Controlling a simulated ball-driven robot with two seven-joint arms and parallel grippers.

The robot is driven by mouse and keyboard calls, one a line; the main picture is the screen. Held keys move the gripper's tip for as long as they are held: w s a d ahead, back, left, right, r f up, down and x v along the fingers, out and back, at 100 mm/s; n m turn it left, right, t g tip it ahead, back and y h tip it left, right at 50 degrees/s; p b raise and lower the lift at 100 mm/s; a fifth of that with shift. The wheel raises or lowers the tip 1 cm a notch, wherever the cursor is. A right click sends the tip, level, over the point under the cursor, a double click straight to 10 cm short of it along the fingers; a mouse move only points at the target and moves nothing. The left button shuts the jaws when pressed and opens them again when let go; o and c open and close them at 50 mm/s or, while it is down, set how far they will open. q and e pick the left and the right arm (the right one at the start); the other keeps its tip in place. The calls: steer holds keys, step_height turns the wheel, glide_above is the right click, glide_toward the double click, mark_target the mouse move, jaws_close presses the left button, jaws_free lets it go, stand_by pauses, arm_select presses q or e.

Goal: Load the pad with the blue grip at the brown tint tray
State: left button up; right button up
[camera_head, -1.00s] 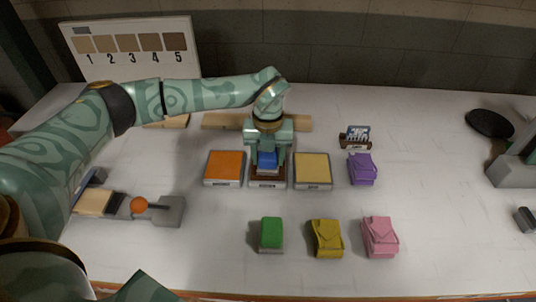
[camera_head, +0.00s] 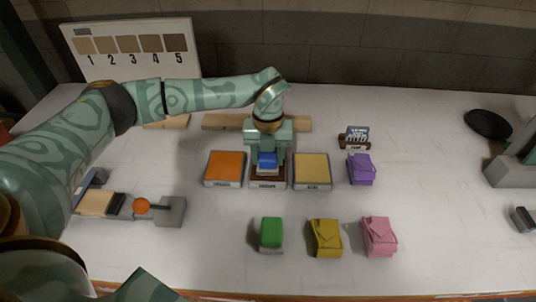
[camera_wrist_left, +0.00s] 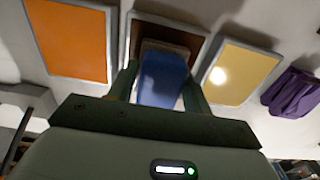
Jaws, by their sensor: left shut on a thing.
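My left gripper (camera_head: 268,157) is shut on the blue grip (camera_head: 267,159) of a pad. It holds the pad over the brown tint tray (camera_head: 268,183), the middle one of three trays in a row. In the left wrist view the blue grip (camera_wrist_left: 162,80) sits between the two fingers, with the brown tray (camera_wrist_left: 170,33) beyond it. The pad's underside is hidden, so I cannot tell whether it touches the brown surface. My right gripper does not show clearly in either view.
An orange tray (camera_head: 225,168) stands left of the brown one and a yellow tray (camera_head: 312,170) right. A purple pad (camera_head: 361,169) lies farther right. Green (camera_head: 271,234), yellow (camera_head: 326,238) and pink (camera_head: 379,236) pads lie in front. A numbered board (camera_head: 130,48) stands at the back left.

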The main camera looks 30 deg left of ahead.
arm_select(q)
step_height(320, 180, up, 7)
steer(key=p, duration=0.5)
steer(key=shift+f, duration=0.25)
stand_by(0.3)
